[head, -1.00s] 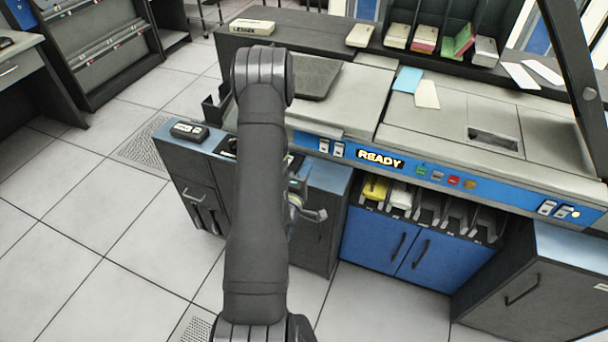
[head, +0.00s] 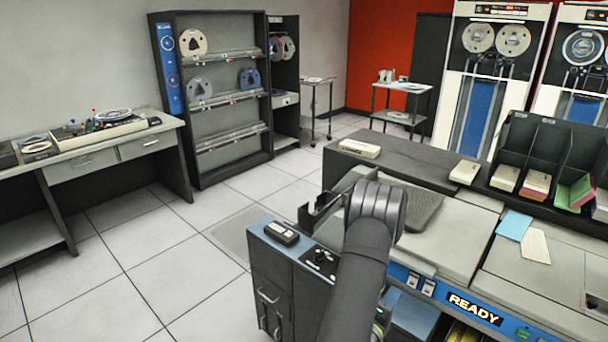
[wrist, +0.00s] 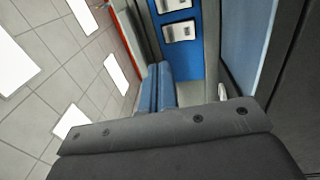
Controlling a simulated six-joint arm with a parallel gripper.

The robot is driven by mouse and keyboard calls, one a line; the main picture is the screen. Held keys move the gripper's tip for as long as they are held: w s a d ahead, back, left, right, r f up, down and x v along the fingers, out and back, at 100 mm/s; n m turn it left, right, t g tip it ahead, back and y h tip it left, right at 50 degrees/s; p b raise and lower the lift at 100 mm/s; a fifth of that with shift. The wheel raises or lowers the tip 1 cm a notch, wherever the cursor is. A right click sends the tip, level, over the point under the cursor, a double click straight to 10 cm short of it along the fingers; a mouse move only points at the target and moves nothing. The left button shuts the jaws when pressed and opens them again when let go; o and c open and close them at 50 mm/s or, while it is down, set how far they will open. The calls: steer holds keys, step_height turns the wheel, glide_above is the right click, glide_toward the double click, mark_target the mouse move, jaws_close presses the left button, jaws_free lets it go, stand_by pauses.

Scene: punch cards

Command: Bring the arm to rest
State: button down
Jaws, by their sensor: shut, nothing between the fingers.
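My dark grey arm (head: 361,270) rises from the bottom of the head view, bent at a rounded joint in front of the card machine (head: 470,232). A small part of my gripper (head: 383,312) shows low at the right side of the arm, beside the blue panel. The arm hides most of it, and I see nothing held. My gripper is shut. In the wrist view a dark grey bar with screws fills the bottom, and I cannot tell what it belongs to.
A lit READY sign (head: 474,308) is on the blue panel. A low cabinet (head: 290,290) with a small black box (head: 281,233) stands left of the arm. Card stacks (head: 505,178) and a rack (head: 545,150) are at the back right. The tiled floor at left (head: 130,270) is clear.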

steer(key=w+d, duration=0.1)
steer(key=w+d+f, duration=0.1)
steer(key=w+d, duration=0.1)
steer(key=shift+w+d+f, duration=0.1)
steer(key=shift+d, duration=0.05)
steer(key=shift+f, duration=0.65)
steer(key=v, duration=0.6)
